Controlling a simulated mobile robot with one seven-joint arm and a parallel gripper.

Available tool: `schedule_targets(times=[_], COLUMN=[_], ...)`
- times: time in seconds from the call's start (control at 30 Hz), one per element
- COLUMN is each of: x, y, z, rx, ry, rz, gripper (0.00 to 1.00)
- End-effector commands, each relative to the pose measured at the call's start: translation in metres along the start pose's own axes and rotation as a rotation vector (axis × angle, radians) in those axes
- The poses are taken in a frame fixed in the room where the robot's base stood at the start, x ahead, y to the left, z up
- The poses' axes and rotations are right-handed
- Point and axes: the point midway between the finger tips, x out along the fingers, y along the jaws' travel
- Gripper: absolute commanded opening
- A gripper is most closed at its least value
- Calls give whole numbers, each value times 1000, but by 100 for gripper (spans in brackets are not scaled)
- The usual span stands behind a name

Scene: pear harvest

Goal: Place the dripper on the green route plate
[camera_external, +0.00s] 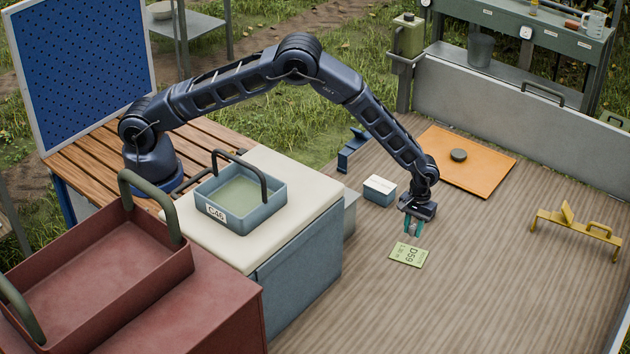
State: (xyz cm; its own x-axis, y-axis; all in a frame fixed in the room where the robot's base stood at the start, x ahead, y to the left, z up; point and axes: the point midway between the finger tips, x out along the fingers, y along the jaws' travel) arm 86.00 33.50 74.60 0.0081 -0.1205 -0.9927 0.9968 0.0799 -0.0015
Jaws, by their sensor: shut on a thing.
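The green route plate (409,254) is a small pale green card marked D59, lying flat on the grey-brown boarded deck. My gripper (413,229) points down just above the far edge of the plate, with two teal fingers showing. It is shut on the dripper, which is too small and too covered by the fingers to make out. Whether the dripper touches anything below cannot be told from this view.
A small blue box with a white top (379,190) stands left of my gripper. An orange board (485,175) with a dark disc (458,155) lies behind. A yellow bracket (577,232) stands at right. The blue-grey tray (265,211) sits on the cream-topped cabinet (310,190). The deck's front is clear.

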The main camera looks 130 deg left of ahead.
Motion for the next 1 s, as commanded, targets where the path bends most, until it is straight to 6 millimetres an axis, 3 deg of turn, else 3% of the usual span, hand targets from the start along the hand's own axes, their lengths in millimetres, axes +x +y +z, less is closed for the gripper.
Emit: schedule_targets(times=[0.1, 0.47, 0.7, 1.0], x=[23, 49, 80, 84], y=[-1, 0, 0, 0], z=[-3, -7, -10, -10], rx=[-1, -1, -1, 0], ry=[-1, 0, -1, 0], rz=[-3, -1, -1, 0], gripper=[6, 6, 6, 6])
